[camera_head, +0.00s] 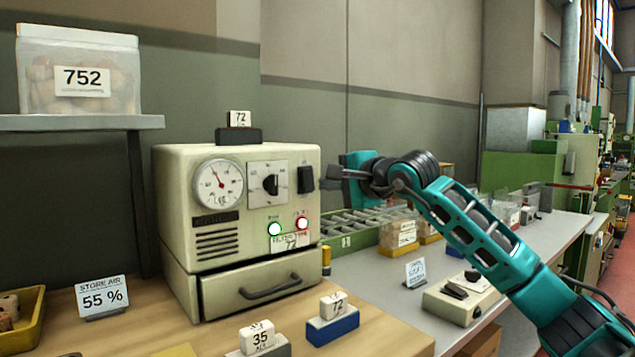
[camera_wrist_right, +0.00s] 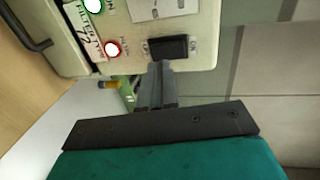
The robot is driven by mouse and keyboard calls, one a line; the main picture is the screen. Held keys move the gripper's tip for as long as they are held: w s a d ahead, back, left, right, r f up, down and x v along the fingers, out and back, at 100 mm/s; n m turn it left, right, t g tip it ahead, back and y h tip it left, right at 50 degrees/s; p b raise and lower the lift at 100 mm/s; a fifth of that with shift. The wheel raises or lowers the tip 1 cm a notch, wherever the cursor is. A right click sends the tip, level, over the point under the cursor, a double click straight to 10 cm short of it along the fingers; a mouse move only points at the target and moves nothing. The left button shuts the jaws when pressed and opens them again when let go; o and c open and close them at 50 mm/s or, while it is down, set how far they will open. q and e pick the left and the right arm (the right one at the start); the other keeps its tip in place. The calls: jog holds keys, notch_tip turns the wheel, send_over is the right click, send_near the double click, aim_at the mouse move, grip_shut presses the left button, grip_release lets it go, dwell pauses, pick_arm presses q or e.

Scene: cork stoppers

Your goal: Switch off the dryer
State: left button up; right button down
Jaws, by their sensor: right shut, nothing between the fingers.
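The dryer (camera_head: 185,165) is a cream box with a round gauge (camera_head: 218,184), a black knob (camera_head: 270,184) and a drawer below. Its black rocker switch (camera_head: 305,179) sits at the right of the front panel; it also shows in the right wrist view (camera_wrist_right: 170,46), between small labels. A green-rimmed lamp (camera_head: 274,229) and a red-rimmed lamp (camera_head: 301,223) have bright white centres. My right gripper (camera_head: 333,172) is shut and empty, its tips just in front of the switch. In the right wrist view its fingertips (camera_wrist_right: 158,68) overlap the switch's edge; I cannot tell whether they touch. My left gripper is not in view.
A number block on a black holder (camera_head: 239,135) stands on the dryer. A blue card holder (camera_head: 333,328) and a store air sign (camera_head: 101,297) stand on the wooden bench. A roller conveyor (camera_head: 365,222) and a switch box (camera_head: 460,298) are at the right.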

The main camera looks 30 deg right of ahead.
aim_at(309, 186)
jog(key=x, duration=0.4)
jog(key=shift+w, duration=0.2)
jog(key=shift+f, duration=0.1)
jog(key=shift+d+f, duration=0.1)
